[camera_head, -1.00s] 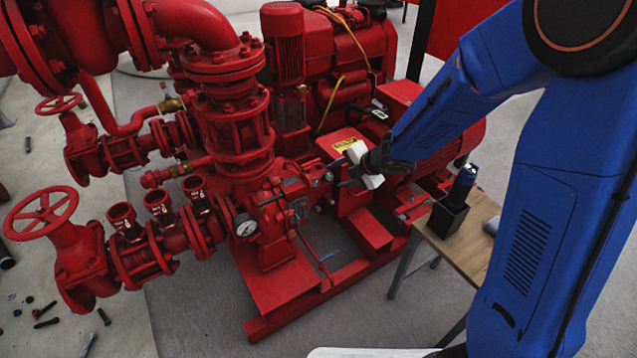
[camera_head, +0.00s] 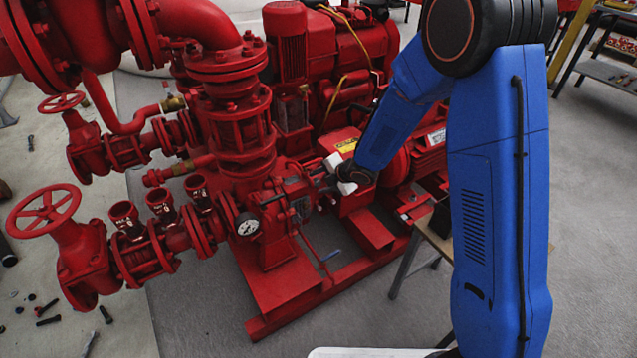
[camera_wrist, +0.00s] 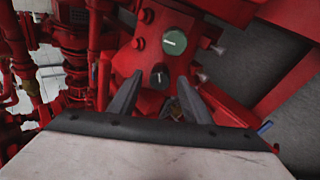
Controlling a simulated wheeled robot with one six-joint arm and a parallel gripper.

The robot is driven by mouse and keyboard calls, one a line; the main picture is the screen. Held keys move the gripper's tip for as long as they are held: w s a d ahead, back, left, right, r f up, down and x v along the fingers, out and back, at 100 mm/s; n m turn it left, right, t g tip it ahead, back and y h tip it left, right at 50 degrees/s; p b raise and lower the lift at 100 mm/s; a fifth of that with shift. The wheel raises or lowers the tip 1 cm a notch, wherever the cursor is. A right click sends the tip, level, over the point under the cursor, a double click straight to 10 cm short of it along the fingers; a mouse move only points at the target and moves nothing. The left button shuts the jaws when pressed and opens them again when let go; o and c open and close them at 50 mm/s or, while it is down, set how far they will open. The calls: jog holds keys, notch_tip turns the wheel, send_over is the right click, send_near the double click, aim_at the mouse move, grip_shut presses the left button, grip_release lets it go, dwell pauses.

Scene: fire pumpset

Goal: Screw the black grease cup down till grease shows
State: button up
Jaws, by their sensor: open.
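In the wrist view a black round cap with a white mark, which looks like the black grease cup (camera_wrist: 159,76), sits on the red pump housing. A green cap with a white mark (camera_wrist: 174,42) is just above it in that view. My gripper (camera_wrist: 160,92) is open, with its two dark fingers apart and the black cap showing between and beyond their tips. I see no contact with the cap. In the head view my gripper (camera_head: 322,181) is at the right side of the pump body, and the cups cannot be made out there. No grease can be made out.
The red pump housing (camera_head: 272,228) carries a pressure gauge (camera_head: 248,225) on its left. The red motor (camera_head: 430,150) is close behind my forearm. A wooden table (camera_head: 440,240) stands right of the pump, partly hidden by my arm.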

jog(key=shift+w+a+f, duration=0.2)
jog(key=shift+a+f, duration=0.05)
jog(key=shift+f, duration=0.05)
jog(key=c, duration=1)
jog(key=shift+c, duration=0.2)
jog(key=shift+m, duration=0.3)
jog(key=m+t, duration=0.1)
jog(key=m, duration=0.5)
jog(key=shift+s+f+y, duration=0.1)
jog(key=shift+y, duration=0.2)
jog(key=m+t, duration=0.1)
jog(key=m, duration=0.5)
jog(key=shift+m, duration=0.4)
jog(key=shift+s, duration=0.1)
